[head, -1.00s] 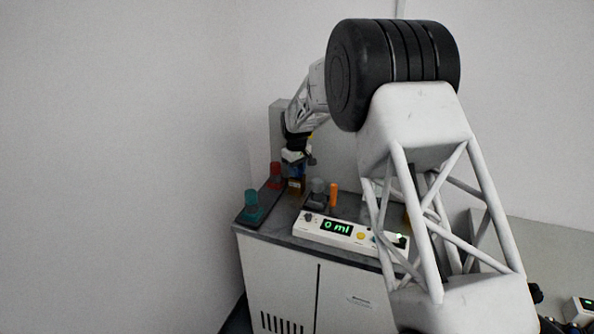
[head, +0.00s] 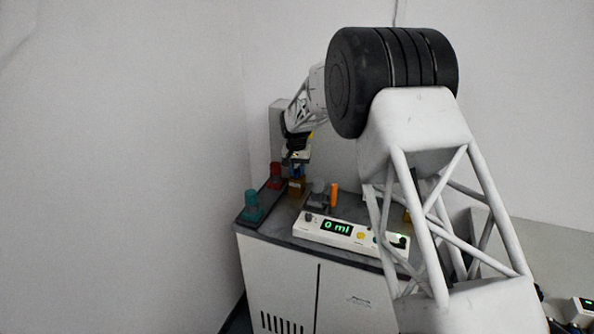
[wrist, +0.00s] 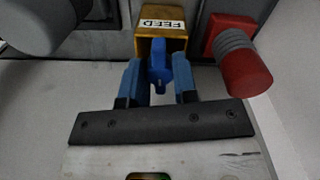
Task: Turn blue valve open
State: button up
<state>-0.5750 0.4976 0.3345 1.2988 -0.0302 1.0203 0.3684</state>
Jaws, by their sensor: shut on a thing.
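The handle points toward the wrist camera. In the head view, my gripper (head: 297,170) is low at the yellow box (head: 296,189) at the back of the cabinet top, and the handle is too small to make out there.
A red knob (head: 276,171) and a teal knob (head: 252,203) stand to the left. A grey knob (head: 318,192) and an orange cylinder (head: 333,195) stand to the right. A white panel (head: 310,232) reading "0 ml" lies in front. Walls are close behind and left.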

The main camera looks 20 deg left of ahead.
aim_at(297, 170)
jog(key=shift+m, duration=0.5)
jog(key=o, duration=0.9)
jog(key=shift+o, duration=0.2)
jog(key=shift+a+r, duration=0.1)
jog(key=shift+r, duration=3.8)
